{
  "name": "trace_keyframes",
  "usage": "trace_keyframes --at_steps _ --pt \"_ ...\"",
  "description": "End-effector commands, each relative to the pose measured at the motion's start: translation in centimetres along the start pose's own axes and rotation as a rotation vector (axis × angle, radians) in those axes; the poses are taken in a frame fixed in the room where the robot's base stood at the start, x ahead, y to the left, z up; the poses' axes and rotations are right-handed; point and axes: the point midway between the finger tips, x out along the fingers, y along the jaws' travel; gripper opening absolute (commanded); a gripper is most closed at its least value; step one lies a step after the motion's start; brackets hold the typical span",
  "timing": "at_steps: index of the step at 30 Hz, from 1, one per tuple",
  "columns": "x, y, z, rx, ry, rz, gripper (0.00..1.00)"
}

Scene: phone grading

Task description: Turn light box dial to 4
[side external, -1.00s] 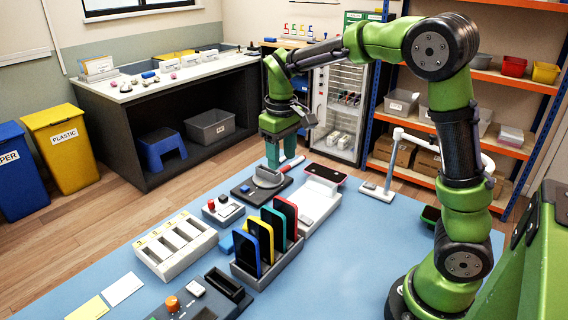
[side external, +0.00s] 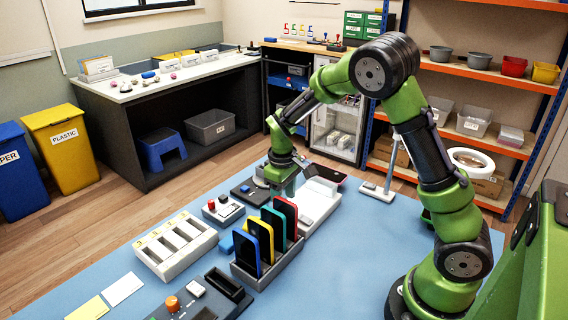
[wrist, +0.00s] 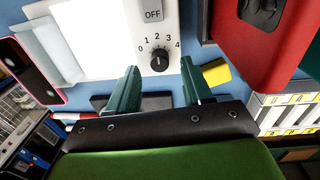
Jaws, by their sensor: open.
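The light box is white and lies on the blue mat; in the side view its body (side external: 318,205) is right of my gripper, and in the wrist view (wrist: 110,40) its bright panel fills the upper left. The black dial (wrist: 159,60) sits at its near end, below an "OFF" label, with a scale from 0 to 4. The dial's pointer looks roughly upward, near 2. My gripper (wrist: 159,68) is open, its green fingers on either side of the dial with gaps; it also shows in the side view (side external: 284,192). I cannot see the dial in the side view.
A rack (side external: 268,262) of upright phones stands close in front of the light box. A red phone-like item (wrist: 265,35) is near in the wrist view. A red-button box (side external: 222,210) and white slotted tray (side external: 175,245) are left.

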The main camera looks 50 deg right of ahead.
Motion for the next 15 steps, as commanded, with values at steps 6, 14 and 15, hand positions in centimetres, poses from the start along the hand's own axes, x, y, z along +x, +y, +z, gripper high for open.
trace_keyframes --at_steps 6,14,15 --pt "2.0 0.0 0.0 -0.001 0.000 0.000 0.50" --pt "2.2 0.0 0.0 -0.001 0.001 0.000 0.50" --pt "2.2 0.0 0.0 -0.001 0.001 0.000 0.50"
